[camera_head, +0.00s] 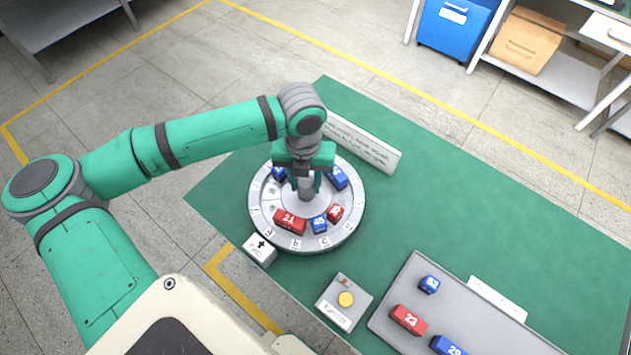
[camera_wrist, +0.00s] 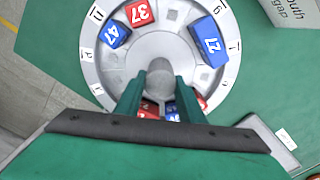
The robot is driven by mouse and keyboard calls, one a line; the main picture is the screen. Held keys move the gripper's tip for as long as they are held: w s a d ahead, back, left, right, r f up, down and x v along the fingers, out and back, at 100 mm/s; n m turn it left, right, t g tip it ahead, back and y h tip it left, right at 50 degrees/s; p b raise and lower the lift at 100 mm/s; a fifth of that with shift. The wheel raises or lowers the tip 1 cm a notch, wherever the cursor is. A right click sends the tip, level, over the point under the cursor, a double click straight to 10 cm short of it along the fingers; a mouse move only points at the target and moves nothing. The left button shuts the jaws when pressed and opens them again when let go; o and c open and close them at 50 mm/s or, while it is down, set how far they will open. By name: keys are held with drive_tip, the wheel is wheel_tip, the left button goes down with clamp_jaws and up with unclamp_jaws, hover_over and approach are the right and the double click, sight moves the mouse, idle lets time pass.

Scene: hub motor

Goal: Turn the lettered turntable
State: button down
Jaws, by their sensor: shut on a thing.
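The round grey turntable (camera_head: 258,215) lies on a green table, with letters around its pale rim. Red and blue numbered blocks sit on it, among them a red block 21 (camera_head: 289,221) and a blue block 45 (camera_head: 319,225) at the front. In the wrist view the blue block 47 (camera_wrist: 114,36), red block 37 (camera_wrist: 139,12) and blue block 27 (camera_wrist: 209,42) lie beyond the hub. My gripper (camera_head: 305,187) points down over the middle, shut on the grey centre knob (camera_wrist: 160,76), one finger on either side. My gripper hides part of the rear of the turntable in the head view.
A white block with an arrow (camera_head: 260,249) stands by the turntable's front rim. A box with a yellow button (camera_head: 345,299) is to its right. A grey tray (camera_head: 392,297) holds several numbered blocks. A white sign (camera_head: 365,146) stands behind the turntable.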

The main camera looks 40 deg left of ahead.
drive_tip(key=shift+r, duration=0.1)
idle(0.5)
drive_tip(key=c, duration=1.2)
unclamp_jaws()
wheel_tip(320, 180, up, 11)
drive_tip(key=shift+f, duration=0.15)
